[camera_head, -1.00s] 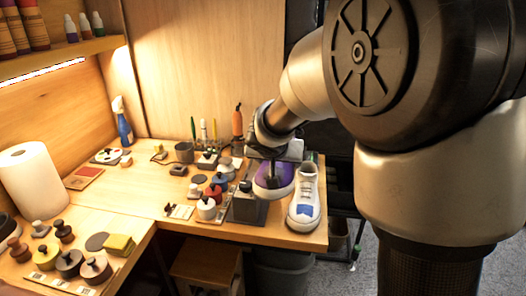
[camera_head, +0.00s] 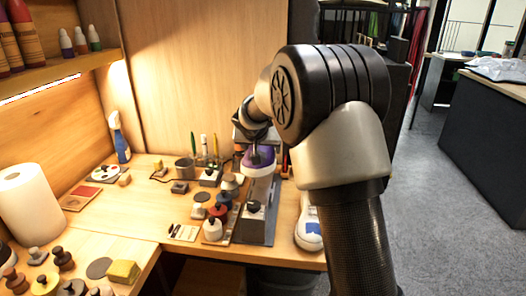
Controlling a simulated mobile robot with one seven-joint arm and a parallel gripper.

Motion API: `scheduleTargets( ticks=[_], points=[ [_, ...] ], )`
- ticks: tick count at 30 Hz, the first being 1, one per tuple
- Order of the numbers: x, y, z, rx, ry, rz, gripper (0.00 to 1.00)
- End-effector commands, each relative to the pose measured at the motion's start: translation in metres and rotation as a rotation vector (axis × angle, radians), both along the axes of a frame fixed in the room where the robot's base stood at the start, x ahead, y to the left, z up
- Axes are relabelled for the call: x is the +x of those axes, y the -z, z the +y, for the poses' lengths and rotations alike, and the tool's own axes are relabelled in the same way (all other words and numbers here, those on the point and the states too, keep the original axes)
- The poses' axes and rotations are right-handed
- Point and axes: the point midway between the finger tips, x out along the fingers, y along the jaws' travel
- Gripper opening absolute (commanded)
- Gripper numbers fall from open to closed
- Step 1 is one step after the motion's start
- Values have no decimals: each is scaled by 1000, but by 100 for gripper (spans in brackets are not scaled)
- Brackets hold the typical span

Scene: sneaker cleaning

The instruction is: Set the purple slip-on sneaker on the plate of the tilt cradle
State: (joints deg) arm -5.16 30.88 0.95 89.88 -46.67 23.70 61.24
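The purple slip-on sneaker (camera_head: 259,157) has a pale sole and is at the far end of the grey tilt cradle (camera_head: 263,195). My gripper (camera_head: 257,146) is at the sneaker from above and appears shut on it; its fingers are small and partly hidden by my arm. The sneaker is over or at the cradle's far part, and I cannot tell whether it touches the plate. A dark knob (camera_head: 254,207) shows on the cradle's near part.
Pens, a cup (camera_head: 185,168) and a dark cable lie behind.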

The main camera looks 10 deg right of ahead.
Motion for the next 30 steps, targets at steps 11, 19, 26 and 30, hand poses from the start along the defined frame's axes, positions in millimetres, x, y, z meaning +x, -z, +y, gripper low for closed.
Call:
scheduleTargets(
  ticks=[11, 19, 26, 30],
  points=[
    [0, 36, 0, 0, 0, -1, 40],
    [0, 63, 0, 0, -1, -1, 40],
    [0, 86, 1, 0, -1, -2, 40],
    [0, 98, 1, 1, -1, -3, 40]
  ],
)
